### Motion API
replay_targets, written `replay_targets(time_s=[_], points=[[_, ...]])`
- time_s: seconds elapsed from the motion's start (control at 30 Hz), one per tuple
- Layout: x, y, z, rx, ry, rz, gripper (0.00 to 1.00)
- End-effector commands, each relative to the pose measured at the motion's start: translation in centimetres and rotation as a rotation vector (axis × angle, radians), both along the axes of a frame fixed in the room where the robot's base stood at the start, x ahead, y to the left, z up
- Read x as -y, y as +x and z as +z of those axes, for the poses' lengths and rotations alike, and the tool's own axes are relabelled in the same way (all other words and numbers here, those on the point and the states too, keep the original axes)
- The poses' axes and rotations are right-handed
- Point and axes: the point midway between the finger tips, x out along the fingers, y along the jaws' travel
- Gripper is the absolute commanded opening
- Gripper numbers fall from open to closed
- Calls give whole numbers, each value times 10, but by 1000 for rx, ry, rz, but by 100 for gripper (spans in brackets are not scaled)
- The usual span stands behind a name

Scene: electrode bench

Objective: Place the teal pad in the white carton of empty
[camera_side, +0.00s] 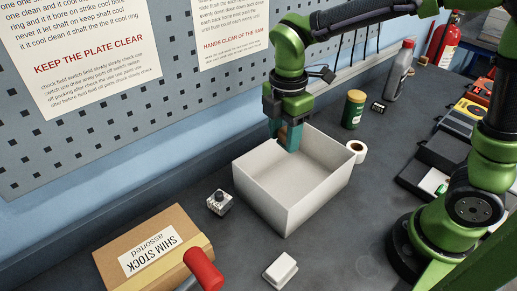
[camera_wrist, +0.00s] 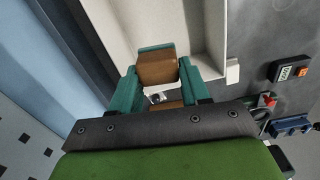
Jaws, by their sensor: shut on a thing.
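The white carton (camera_side: 262,207) stands open-topped mid-bench, and its visible inside is bare. In the wrist view its wall and floor (camera_wrist: 200,28) fill the upper middle. My gripper (camera_side: 284,142) points down at the carton's far left rim, its teal fingers overlapping the carton's inside in the side view. It is shut on a small block, brown with a teal far edge, which I take as the teal pad (camera_wrist: 157,67). In the side view only a brown sliver of the pad (camera_side: 282,132) shows between the fingers. I cannot tell its height above the carton floor.
A white block (camera_side: 280,271) lies in front. A tape roll (camera_side: 358,151) and green jar (camera_side: 353,109) stand close on the right. The pegboard wall is behind.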

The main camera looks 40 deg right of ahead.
Motion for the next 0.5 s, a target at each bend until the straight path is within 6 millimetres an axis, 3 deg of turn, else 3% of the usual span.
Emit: replay_targets(time_s=[0.13, 0.5], points=[[-21, -12, -2, 0, -4, 104, 17], [-18, -10, -52, -2, -3, 88, 17]])
